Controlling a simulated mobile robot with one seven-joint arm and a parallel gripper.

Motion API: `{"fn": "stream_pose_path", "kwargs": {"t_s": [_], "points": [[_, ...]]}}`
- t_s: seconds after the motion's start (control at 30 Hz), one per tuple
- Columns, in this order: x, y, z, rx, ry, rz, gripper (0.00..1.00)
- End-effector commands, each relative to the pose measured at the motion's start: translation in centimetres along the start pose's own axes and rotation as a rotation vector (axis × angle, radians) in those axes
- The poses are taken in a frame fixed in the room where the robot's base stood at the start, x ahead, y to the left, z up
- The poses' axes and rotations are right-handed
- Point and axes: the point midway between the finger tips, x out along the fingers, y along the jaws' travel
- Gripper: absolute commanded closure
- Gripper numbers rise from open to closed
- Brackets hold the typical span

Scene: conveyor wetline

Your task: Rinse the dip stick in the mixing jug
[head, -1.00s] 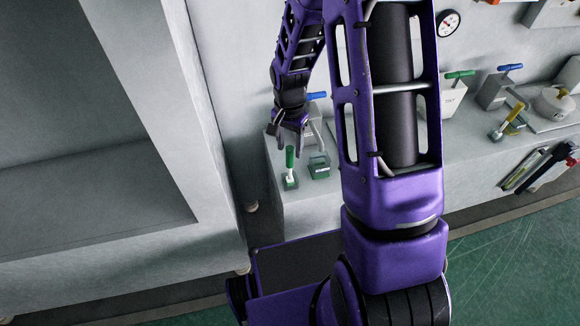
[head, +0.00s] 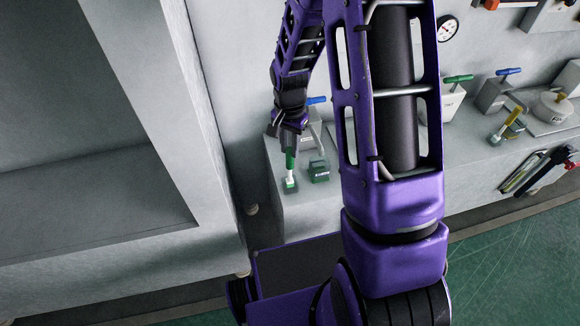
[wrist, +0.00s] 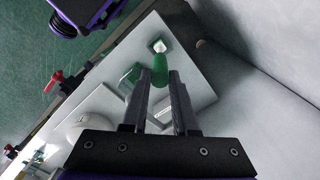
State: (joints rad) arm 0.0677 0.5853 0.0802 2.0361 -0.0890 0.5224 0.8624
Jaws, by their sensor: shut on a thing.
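A stick with a green handle and a white lower part (head: 290,172) stands upright in a small green block at the left end of the grey counter. The handle also shows in the wrist view (wrist: 160,70). I take this for the dip stick. My gripper (head: 289,152) is over it from above, its two fingers shut on the green handle; in the wrist view the fingertips (wrist: 160,78) flank it. The stick's foot is still in the block. I cannot make out the mixing jug with certainty.
A second green block (head: 319,170) sits close right of the stick. A blue-handled grey box (head: 497,92), a white lidded pot (head: 553,103) and a yellow-handled stick (head: 515,116) stand farther right. A tall grey wall (head: 215,120) rises close on the left.

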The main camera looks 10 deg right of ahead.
Motion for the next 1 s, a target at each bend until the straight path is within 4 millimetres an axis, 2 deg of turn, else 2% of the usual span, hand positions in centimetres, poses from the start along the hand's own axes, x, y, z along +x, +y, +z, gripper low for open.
{"fn": "stream_pose_path", "kwargs": {"t_s": [0.8, 1.0], "points": [[-4.3, 0.0, 0.0, -0.002, 0.000, 0.000, 1.00], [-4.8, 0.0, 0.0, -0.001, 0.000, 0.000, 1.00]]}}
